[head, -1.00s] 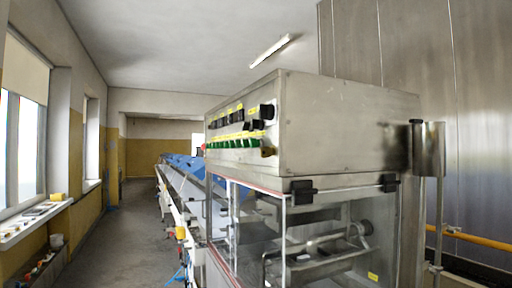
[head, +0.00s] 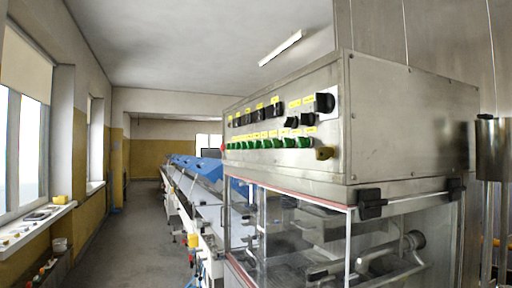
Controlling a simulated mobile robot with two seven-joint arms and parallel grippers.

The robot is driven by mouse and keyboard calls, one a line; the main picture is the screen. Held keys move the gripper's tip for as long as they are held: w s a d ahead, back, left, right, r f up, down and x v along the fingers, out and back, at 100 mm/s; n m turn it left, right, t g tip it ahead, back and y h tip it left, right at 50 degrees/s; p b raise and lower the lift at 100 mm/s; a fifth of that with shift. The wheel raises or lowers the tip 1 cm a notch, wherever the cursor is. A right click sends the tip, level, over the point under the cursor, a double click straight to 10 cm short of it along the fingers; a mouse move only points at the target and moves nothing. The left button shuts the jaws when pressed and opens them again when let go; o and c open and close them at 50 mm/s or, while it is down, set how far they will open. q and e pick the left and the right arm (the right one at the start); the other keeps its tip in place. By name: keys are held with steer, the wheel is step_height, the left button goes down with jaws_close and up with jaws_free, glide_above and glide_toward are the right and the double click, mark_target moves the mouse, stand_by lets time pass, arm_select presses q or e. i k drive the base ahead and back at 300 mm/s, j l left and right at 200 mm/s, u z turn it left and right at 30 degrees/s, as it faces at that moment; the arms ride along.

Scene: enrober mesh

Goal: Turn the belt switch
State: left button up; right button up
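The control panel (head: 262,126) is on the side of a steel box at the right, facing the aisle. It carries a row of green buttons or switches (head: 275,143), black knobs (head: 308,119) with yellow labels, a larger black knob (head: 325,103) at the near top corner, and a brass-coloured knob (head: 324,153) below. A red button (head: 223,147) sits at the far end. I cannot read the labels, so I cannot tell which is the belt switch. Neither of my grippers is in view.
A clear-walled enclosure (head: 300,235) with metal parts inside is under the box. A long conveyor (head: 205,200) runs away behind it. The aisle floor (head: 135,235) is clear. A window sill (head: 35,222) with small items lines the left wall.

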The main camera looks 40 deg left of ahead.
mark_target(258, 145)
steer(key=i+j+z, duration=0.1)
steer(key=j, duration=0.8)
steer(key=i+j, duration=0.1)
steer(key=j, duration=0.8)
steer(key=z, duration=0.05)
